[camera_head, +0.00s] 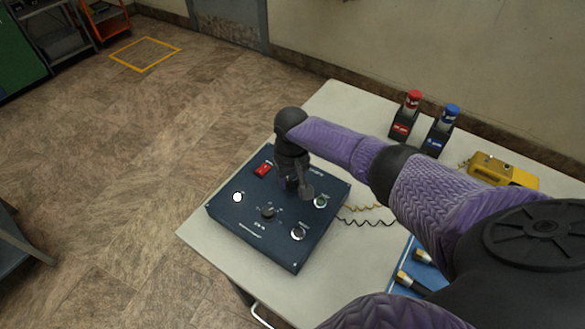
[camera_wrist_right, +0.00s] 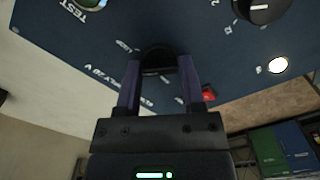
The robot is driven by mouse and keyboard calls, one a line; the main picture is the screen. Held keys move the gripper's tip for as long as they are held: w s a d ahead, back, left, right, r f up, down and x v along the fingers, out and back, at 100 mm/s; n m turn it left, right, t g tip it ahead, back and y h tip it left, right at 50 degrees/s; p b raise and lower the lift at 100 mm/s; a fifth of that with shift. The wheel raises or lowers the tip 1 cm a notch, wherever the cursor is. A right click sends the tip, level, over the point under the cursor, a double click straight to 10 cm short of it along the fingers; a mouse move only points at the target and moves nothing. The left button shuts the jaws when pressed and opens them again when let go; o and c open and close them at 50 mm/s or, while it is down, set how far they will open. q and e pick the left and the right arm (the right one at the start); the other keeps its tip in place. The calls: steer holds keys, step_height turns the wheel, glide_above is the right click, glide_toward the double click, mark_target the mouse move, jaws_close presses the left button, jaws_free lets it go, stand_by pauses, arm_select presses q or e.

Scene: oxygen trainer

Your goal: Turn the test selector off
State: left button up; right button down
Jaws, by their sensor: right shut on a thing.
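A dark blue control panel box (camera_head: 238,215) sits on the table. My right gripper (camera_head: 303,192) reaches down to the back part of its face. In the right wrist view, my gripper's two fingers (camera_wrist_right: 158,80) are closed on either side of a black knob (camera_wrist_right: 157,55), with printed labels around it. The knob's pointer direction cannot be made out. A second black knob (camera_head: 267,210) stands free near the front middle of the panel, and it also shows in the right wrist view (camera_wrist_right: 262,8). My left gripper is not in view.
The panel also has a red switch (camera_head: 263,169), a lit white lamp (camera_head: 237,197) and two ringed controls (camera_head: 320,201) (camera_head: 298,233). Red (camera_head: 412,101) and blue (camera_head: 449,116) topped items and a yellow device (camera_head: 497,169) stand at the back right. Floor at left is mostly clear.

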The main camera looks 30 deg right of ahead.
mark_target(292, 181)
steer(key=n, duration=0.3)
steer(key=shift+r+p, duration=0.1)
steer(key=shift+p, duration=0.25)
steer(key=shift+n, duration=1.8)
steer(key=shift+c, duration=1)
jaws_free()
step_height(292, 181, up, 10)
steer(key=p, duration=0.4)
steer(key=shift+p, duration=0.4)
